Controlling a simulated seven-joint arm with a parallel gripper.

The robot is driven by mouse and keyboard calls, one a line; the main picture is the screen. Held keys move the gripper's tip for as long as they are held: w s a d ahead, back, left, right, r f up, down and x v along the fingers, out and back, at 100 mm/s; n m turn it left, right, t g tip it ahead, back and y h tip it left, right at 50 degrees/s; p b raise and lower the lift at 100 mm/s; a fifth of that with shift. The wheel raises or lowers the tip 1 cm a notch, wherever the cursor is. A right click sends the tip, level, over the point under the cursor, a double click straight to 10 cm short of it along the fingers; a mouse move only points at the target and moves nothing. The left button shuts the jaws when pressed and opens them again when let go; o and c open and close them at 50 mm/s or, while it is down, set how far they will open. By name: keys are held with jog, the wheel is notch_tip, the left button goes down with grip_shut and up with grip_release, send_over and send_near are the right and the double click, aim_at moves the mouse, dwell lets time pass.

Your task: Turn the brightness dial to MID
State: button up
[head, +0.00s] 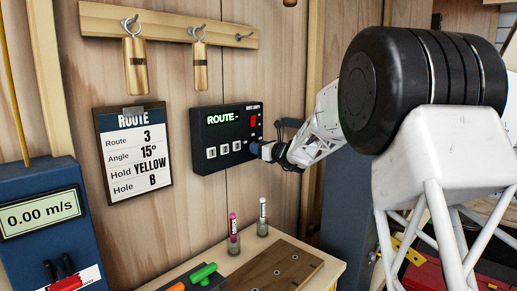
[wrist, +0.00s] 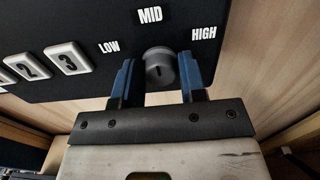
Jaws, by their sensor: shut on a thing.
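The brightness dial (wrist: 158,66) is a dark grey round knob on a black panel, with the labels LOW at its left, MID above it and HIGH at its right. My gripper (wrist: 160,78) has its blue fingers on either side of the dial and is shut on it. A small dark mark shows on the dial's face, but I cannot tell for sure which label it points to. In the head view, my gripper (head: 266,151) is at the lower right of the black control box (head: 227,137) and hides the dial.
The box has a lit ROUTE display (head: 222,119), a red switch (head: 253,118) and several white buttons. A route card (head: 133,156) hangs to its left. Markers and a wooden board (head: 275,272) are on the bench below.

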jog(key=shift+f, duration=0.1)
dwell(0.4)
jog(key=o, duration=0.9)
jog(key=shift+s+d, duration=0.1)
jog(key=v, duration=0.7)
jog(key=shift+s+d, duration=0.2)
